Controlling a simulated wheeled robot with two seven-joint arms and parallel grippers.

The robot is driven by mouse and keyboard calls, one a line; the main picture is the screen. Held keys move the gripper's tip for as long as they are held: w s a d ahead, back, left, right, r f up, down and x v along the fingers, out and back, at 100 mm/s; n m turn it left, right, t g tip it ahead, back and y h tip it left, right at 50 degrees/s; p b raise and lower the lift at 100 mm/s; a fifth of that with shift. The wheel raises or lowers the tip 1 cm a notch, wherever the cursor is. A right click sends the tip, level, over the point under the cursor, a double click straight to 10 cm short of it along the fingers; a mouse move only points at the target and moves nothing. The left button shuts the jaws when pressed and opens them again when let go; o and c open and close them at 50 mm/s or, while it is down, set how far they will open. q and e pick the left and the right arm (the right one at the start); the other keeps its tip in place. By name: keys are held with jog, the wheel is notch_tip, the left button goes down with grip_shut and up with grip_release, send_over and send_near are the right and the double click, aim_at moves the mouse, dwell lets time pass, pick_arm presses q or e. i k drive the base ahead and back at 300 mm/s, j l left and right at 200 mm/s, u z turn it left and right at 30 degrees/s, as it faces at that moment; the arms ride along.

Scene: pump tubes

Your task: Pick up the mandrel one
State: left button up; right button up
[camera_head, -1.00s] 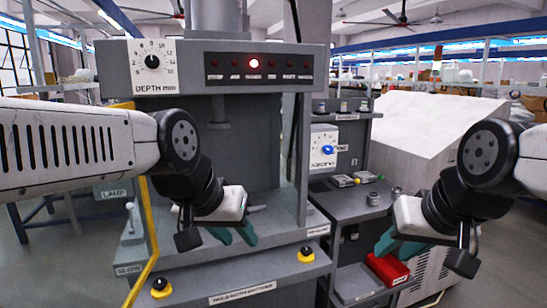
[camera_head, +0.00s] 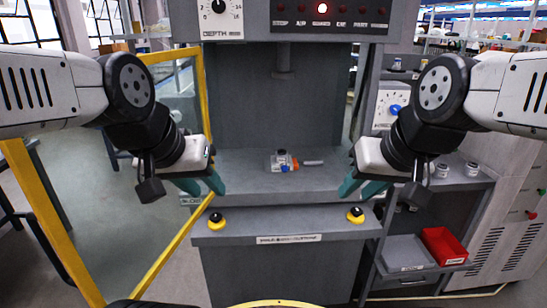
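I cannot tell which part is mandrel one. Small grey cylindrical parts (camera_head: 442,170) stand on the grey side shelf at the right, with another (camera_head: 472,169) beside them. A small grey fixture (camera_head: 281,158) with blue and orange bits and a light rod beside it sits on the machine's bed. My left gripper (camera_head: 203,184) has teal fingers spread apart with nothing between them, left of the fixture. My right gripper (camera_head: 362,188) is likewise open and empty, between the fixture and the side shelf. Both appear in front of the bed.
A yellow-framed guard (camera_head: 168,255) stands on the left. Black-and-yellow buttons (camera_head: 217,221) are on the front ledge. A red bin (camera_head: 443,246) sits on the lower right shelf.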

aim_at(397, 66)
jog(key=i+l, duration=0.15)
jog(key=l, duration=0.25)
jog(key=i+l, duration=0.1)
jog(key=l, duration=0.3)
jog(key=i+l, duration=0.15)
jog(key=l, duration=0.2)
jog(key=i+l, duration=0.15)
jog(key=l, duration=0.25)
jog(key=i+l+u, duration=0.1)
jog(key=l, duration=0.3)
jog(key=i+l, duration=0.15)
jog(key=l, duration=0.25)
